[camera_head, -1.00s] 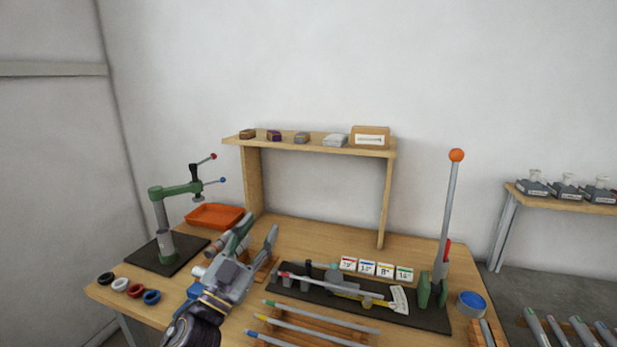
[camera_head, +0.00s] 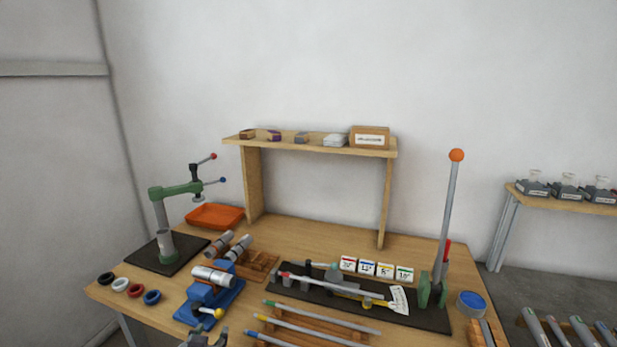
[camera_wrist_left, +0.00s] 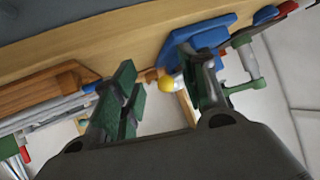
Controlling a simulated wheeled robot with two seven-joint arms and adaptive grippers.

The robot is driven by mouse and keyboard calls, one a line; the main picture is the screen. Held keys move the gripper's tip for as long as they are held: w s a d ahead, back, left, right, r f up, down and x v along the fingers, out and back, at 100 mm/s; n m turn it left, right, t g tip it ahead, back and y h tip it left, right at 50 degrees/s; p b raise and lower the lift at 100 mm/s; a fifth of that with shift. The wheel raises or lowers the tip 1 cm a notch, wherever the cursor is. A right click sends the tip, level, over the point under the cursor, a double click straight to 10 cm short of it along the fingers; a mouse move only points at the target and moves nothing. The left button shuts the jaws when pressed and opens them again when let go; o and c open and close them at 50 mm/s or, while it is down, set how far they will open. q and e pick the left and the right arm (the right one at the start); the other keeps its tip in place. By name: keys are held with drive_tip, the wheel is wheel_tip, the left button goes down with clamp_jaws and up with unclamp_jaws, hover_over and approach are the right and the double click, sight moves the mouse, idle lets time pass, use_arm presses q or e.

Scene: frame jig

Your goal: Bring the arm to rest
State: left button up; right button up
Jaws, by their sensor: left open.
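My left gripper (camera_head: 207,339) shows only as a small piece at the bottom edge of the head view, in front of the wooden table. In the left wrist view the left gripper (camera_wrist_left: 158,75) has its two green-padded fingers apart with nothing between them at close range. A blue vise (camera_head: 206,303) with a yellow-knobbed handle stands beyond it and bears a silver cylinder (camera_head: 213,276). The blue vise also shows past the fingers in the left wrist view (camera_wrist_left: 208,38). My right gripper is not in view.
A rack of long rods (camera_head: 318,328) lies to the right of the vise. A green press (camera_head: 168,243) stands at the left, several rings (camera_head: 135,290) at the left front edge. A tall orange-knobbed lever (camera_head: 449,215) rises at the right. An orange tray (camera_head: 215,216) lies behind.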

use_arm(q)
drive_tip(key=s+d+f+m+g+h, duration=0.1)
drive_tip(key=s+f+g, duration=0.4)
drive_tip(key=s, duration=0.4)
drive_tip(key=s+f+g+h, duration=0.1)
drive_tip(key=s+f+g, duration=0.3)
drive_tip(key=s+f, duration=0.35)
wheel_tip(320, 180, down, 33)
drive_tip(key=s+a, duration=0.1)
drive_tip(key=s, duration=0.2)
drive_tip(key=s+a+f, duration=0.3)
drive_tip(key=s+f, duration=0.6)
drive_tip(key=s, duration=0.1)
drive_tip(key=s+a+f+m+g+y, duration=0.1)
drive_tip(key=s+a+f, duration=0.2)
drive_tip(key=s+f, duration=0.7)
drive_tip(key=shift+s+a+g, duration=0.2)
drive_tip(key=shift+s+g, duration=0.1)
drive_tip(key=shift+s, duration=0.3)
